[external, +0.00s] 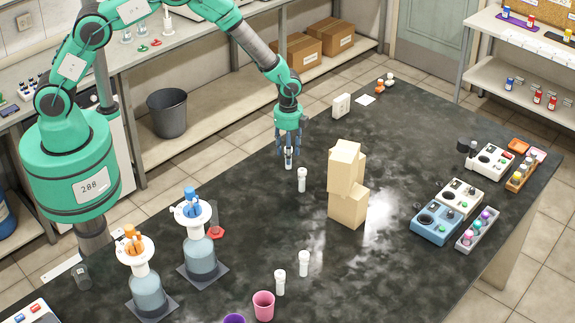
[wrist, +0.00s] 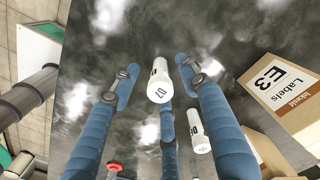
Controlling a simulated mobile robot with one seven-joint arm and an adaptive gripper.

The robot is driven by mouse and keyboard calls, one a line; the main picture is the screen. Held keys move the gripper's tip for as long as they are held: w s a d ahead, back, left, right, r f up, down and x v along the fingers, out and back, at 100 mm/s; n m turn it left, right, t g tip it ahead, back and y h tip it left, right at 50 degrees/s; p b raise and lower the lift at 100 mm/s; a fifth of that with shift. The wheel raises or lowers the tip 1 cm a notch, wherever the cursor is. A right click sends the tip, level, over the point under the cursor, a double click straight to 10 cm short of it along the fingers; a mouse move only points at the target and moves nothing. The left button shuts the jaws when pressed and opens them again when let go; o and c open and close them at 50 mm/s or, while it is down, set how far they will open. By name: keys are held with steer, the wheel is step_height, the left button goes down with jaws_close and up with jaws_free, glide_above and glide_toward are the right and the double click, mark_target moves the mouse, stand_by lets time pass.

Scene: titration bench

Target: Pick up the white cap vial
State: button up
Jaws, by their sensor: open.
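A small white vial (wrist: 159,88) marked "07" stands between the spread blue fingers of my gripper (wrist: 154,76) in the wrist view, with a visible gap to the left fingers. In the external view my gripper (external: 289,162) points down low over the dark bench, open. A white-capped vial (external: 302,180) stands on the bench just right of and nearer than the fingertips. Whether the fingers touch the vial between them cannot be told.
Stacked cardboard boxes (external: 346,185) stand right of my gripper; one labelled box (wrist: 285,90) is close in the wrist view. Two more white vials (external: 304,263) (external: 280,282) and a pink cup (external: 263,305) are nearer the front. Flask stands (external: 202,255) are at left.

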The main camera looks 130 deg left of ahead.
steer(key=c, duration=1.1)
steer(key=shift+r, duration=0.1)
steer(key=shift+r, duration=0.7)
step_height(320, 180, up, 2)
steer(key=shift+r, duration=0.1)
steer(key=s+d+r+b, duration=0.1)
steer(key=s+d, duration=0.8)
steer(key=d, duration=0.3)
steer(key=shift+s+d, duration=0.25)
steer(key=shift+d, duration=0.15)
steer(key=shift+r, duration=0.1)
